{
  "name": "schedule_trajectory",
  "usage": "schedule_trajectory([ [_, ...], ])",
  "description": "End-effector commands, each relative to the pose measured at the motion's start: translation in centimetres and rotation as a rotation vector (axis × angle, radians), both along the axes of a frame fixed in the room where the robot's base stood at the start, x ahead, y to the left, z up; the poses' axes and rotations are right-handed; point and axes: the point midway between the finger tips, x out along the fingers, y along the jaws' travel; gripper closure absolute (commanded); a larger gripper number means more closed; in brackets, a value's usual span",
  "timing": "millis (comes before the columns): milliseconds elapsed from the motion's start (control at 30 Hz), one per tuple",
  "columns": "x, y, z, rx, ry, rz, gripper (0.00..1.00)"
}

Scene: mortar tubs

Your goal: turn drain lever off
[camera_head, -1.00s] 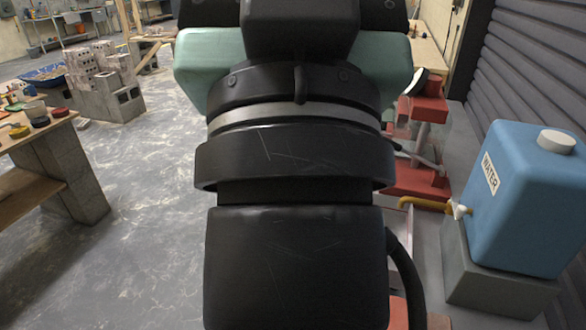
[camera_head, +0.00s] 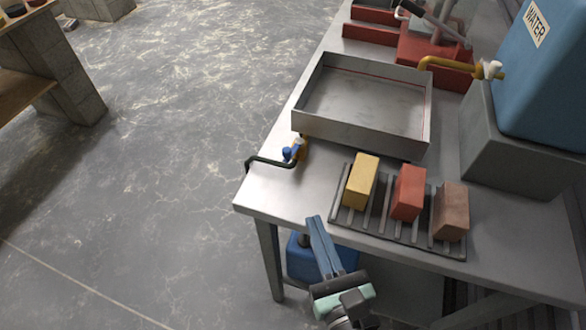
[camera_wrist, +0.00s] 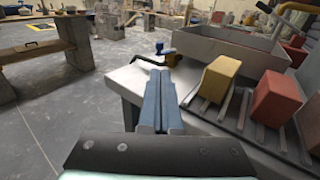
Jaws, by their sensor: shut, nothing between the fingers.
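The drain lever (camera_head: 289,153) is a small blue handle on a brass valve (camera_head: 299,146) at the near left corner of a metal basin (camera_head: 363,103). A dark drain pipe (camera_head: 265,160) runs from it to the table's left edge. The lever also shows in the wrist view (camera_wrist: 161,48), beyond my fingertips. My gripper (camera_head: 315,219) is shut and empty, its blue fingers together, at the front edge of the metal table (camera_head: 270,195). It is apart from the lever, on the near side of it. The fingers also show in the wrist view (camera_wrist: 159,72).
A yellow brick (camera_head: 361,181), a red brick (camera_head: 408,193) and a brown brick (camera_head: 451,211) stand on a slatted rack (camera_head: 380,225) right of my gripper. A blue water tank (camera_head: 545,75) with a yellow spout (camera_head: 455,64) stands at right.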

Motion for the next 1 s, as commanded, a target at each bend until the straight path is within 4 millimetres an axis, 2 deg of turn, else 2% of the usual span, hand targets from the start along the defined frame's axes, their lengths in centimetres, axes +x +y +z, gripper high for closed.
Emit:
schedule_trajectory([
  [300, 0.1, 0.0, 0.1, 0.005, 0.001, 0.001, 1.00],
  [467, 1.3, 0.4, 0.1, 0.005, -0.002, 0.002, 1.00],
  [1000, 11.2, 3.4, -0.5, 0.003, -0.002, 0.001, 1.00],
])
